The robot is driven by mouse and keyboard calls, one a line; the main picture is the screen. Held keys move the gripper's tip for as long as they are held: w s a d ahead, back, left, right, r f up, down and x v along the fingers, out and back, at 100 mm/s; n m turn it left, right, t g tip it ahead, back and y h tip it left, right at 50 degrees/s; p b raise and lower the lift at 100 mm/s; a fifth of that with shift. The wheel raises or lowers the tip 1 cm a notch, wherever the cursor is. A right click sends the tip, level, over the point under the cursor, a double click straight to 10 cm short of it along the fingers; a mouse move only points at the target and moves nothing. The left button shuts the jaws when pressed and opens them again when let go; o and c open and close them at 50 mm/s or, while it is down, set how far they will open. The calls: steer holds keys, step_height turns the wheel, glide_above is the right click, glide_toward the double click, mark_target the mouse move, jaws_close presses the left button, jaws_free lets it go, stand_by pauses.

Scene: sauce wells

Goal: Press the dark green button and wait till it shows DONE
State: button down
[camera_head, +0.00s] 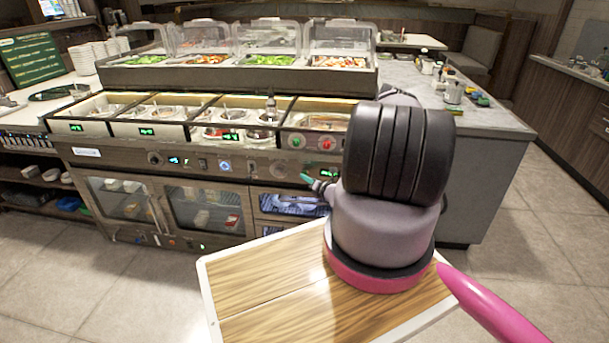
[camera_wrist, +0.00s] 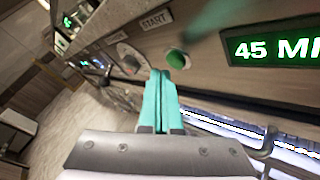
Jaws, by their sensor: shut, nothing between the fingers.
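The dark green button (camera_wrist: 178,60) is a round dome on the metal panel in the wrist view, below and right of a START label (camera_wrist: 156,20). A display (camera_wrist: 270,48) to its right shows green text "45 MI", cut off by the frame edge. My gripper (camera_wrist: 161,74) has teal fingers held together with nothing between them. Its tips appear just beside the button, to its lower left; I cannot tell whether they touch. In the head view, my gripper (camera_head: 306,178) is in front of the counter's lower panel, and I cannot make out the button there.
In the head view, red (camera_head: 326,144) and green (camera_head: 294,142) buttons sit higher on the counter. Food wells with lids (camera_head: 270,45) stand above. Open floor (camera_head: 90,260) is at left.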

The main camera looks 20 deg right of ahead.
steer(key=shift+w, duration=0.1)
steer(key=shift+w+d, duration=0.2)
steer(key=shift+w, duration=0.05)
steer(key=shift+w+d, duration=0.3)
steer(key=shift+w, duration=0.1)
stand_by(0.9)
steer(key=shift+s+a, duration=0.1)
steer(key=shift+s, duration=0.05)
steer(key=shift+s+a, duration=0.4)
steer(key=shift+s, duration=0.2)
steer(key=shift+s+a, duration=0.75)
steer(key=shift+s, duration=0.3)
steer(key=shift+s+a, duration=0.7)
steer(key=shift+s, duration=0.35)
